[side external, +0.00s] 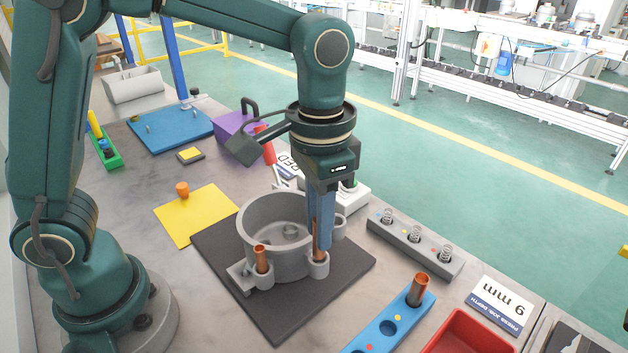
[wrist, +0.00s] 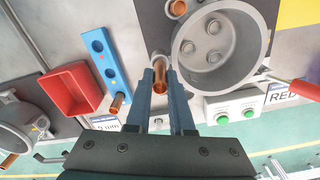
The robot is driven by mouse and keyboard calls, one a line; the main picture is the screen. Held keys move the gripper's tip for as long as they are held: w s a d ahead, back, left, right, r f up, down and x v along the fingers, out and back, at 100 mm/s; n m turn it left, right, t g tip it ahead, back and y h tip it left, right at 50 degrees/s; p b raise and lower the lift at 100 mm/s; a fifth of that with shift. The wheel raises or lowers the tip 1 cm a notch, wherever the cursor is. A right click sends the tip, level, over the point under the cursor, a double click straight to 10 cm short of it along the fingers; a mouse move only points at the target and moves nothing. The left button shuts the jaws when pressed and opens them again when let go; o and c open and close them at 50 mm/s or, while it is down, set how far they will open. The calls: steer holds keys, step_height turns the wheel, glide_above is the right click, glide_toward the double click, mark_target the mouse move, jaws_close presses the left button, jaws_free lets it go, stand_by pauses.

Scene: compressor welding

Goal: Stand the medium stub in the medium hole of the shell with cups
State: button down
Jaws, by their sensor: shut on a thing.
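The grey round shell (side external: 268,232) stands on a dark mat, with small cups on its outer wall; it also shows in the wrist view (wrist: 242,38). My gripper (side external: 321,243) points down at the shell's front right cup (side external: 318,268). It is shut on an upright copper stub (side external: 316,238), which shows between the blue fingers in the wrist view (wrist: 160,78). The held stub's lower end appears to be at or inside the cup's mouth; how deep it sits is hidden. A second copper stub (side external: 262,258) stands in the front left cup (side external: 264,281).
A blue rack (side external: 385,330) holds a larger copper stub (side external: 418,290) at its far end; its other visible holes are empty. A red tray (side external: 470,335) lies right of it. A grey spring block (side external: 415,245) and a white button box (side external: 352,197) stand behind the shell.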

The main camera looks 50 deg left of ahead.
steer(key=shift+f, duration=0.85)
steer(key=c, duration=0.7)
jaws_free()
steer(key=shift+r, duration=2.65)
